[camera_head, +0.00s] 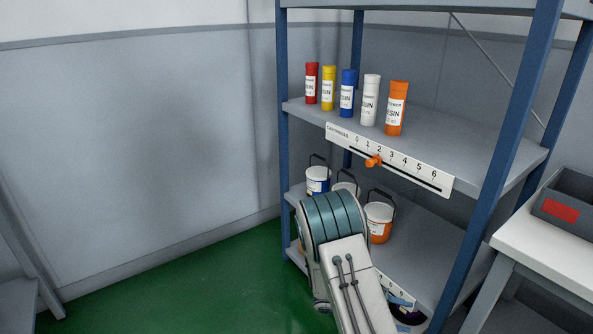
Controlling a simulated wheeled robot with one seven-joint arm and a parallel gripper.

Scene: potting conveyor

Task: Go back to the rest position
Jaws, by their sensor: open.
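My arm, with a teal ribbed joint and a white link, rises from the bottom of the head view in front of the shelf rack's lower half. My gripper does not show in this view, so what it is near cannot be seen. Nothing in view marks the rest position.
A blue-framed rack (480,190) holds red (311,84), yellow (328,88), blue (347,94), white (370,101) and orange (396,108) resin cartridges. Buckets (378,223) stand below, partly behind my arm. A white table (545,250) is at right; green floor (190,295) at left is clear.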

